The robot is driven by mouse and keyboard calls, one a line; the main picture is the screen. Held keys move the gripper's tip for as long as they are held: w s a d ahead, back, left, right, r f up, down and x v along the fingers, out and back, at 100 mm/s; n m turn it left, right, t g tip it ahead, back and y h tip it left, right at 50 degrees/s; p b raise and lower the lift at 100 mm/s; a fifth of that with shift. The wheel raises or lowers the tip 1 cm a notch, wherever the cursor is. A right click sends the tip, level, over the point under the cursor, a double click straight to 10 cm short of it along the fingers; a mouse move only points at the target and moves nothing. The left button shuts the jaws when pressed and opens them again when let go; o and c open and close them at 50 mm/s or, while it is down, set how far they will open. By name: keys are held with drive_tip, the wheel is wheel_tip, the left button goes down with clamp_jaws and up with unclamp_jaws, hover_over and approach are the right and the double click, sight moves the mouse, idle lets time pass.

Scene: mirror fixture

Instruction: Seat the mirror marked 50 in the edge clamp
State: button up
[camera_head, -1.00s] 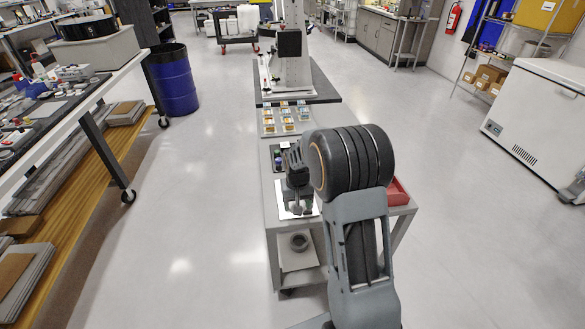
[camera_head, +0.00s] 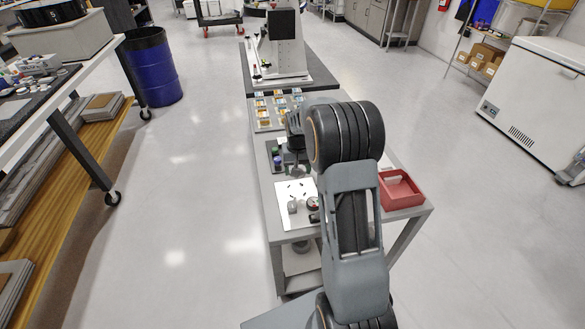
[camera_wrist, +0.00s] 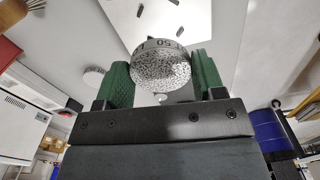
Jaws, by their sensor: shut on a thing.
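In the wrist view, a round mirror (camera_wrist: 162,68) with a speckled grey face and a pale rim bearing 50 sits between the green fingers of my gripper (camera_wrist: 160,78). The fingers are shut on it. In the head view my gripper (camera_head: 297,166) is partly hidden by my arm, above the far edge of a white sheet (camera_head: 284,218) on the cart. The mirror cannot be made out there. I cannot identify the edge clamp for certain in either view.
The sheet holds a small grey part (camera_head: 292,207), a dark round part (camera_head: 312,203) and several black pieces. A red bin (camera_head: 402,190) is at the cart's right. Behind are a tray of small boxes (camera_head: 265,116) and a white upright fixture (camera_head: 283,50) on a dark board.

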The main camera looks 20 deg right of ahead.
sight(297, 191)
drive_tip(key=shift+w+f+b, duration=0.25)
drive_tip(key=shift+f+b, duration=0.05)
drive_tip(key=shift+f, duration=0.9)
drive_tip(key=shift+f+b, duration=2.05)
drive_tip(key=shift+f, duration=0.85)
drive_tip(key=shift+s, duration=0.15)
drive_tip(key=shift+f+b, duration=0.35)
drive_tip(key=shift+f, duration=0.25)
drive_tip(key=o, duration=0.9)
drive_tip(key=shift+a, duration=0.1)
drive_tip(key=shift+o, duration=0.7)
drive_tip(key=shift+d, duration=0.2)
drive_tip(key=shift+a+r, duration=0.1)
drive_tip(key=shift+r, duration=0.05)
